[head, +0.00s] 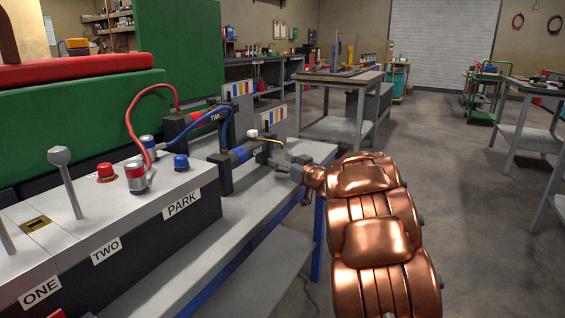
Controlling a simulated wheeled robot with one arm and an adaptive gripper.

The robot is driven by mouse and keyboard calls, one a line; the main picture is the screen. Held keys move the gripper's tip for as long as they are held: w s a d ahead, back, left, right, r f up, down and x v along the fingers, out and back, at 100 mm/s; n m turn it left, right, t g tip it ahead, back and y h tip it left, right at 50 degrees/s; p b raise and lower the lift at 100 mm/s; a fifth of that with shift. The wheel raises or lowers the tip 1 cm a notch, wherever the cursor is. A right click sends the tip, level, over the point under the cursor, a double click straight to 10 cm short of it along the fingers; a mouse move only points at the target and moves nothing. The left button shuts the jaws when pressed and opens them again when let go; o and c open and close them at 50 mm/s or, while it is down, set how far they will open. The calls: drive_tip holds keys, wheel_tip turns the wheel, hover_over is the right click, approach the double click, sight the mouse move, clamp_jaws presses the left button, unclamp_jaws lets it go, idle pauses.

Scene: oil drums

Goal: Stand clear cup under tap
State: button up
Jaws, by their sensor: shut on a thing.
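My gripper (284,163) is at the end of my copper-coloured arm, over the right end of the grey bench (262,195). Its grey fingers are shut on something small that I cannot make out. They are just right of a black fitting (226,172) with a blue band, marked ONE. A white knob (252,133) with a thin yellow curved piece stands above this fitting, close to the fingertips. A second black fitting (190,124), marked TWO, stands farther back. I cannot clearly pick out a clear cup or say which part is the tap.
A grey console (105,215) labelled ONE, TWO and PARK holds levers and red and blue knobs. Red (131,112) and blue (200,122) hoses loop at its right. Striped cards (273,118) stand behind.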

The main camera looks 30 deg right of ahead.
drive_tip(key=shift+f, duration=0.45)
drive_tip(key=o, duration=1)
drive_tip(key=s, duration=0.4)
drive_tip(key=s+d, duration=0.1)
drive_tip(key=s, duration=0.7)
drive_tip(key=shift+d, duration=0.4)
drive_tip(key=shift+w, duration=0.1)
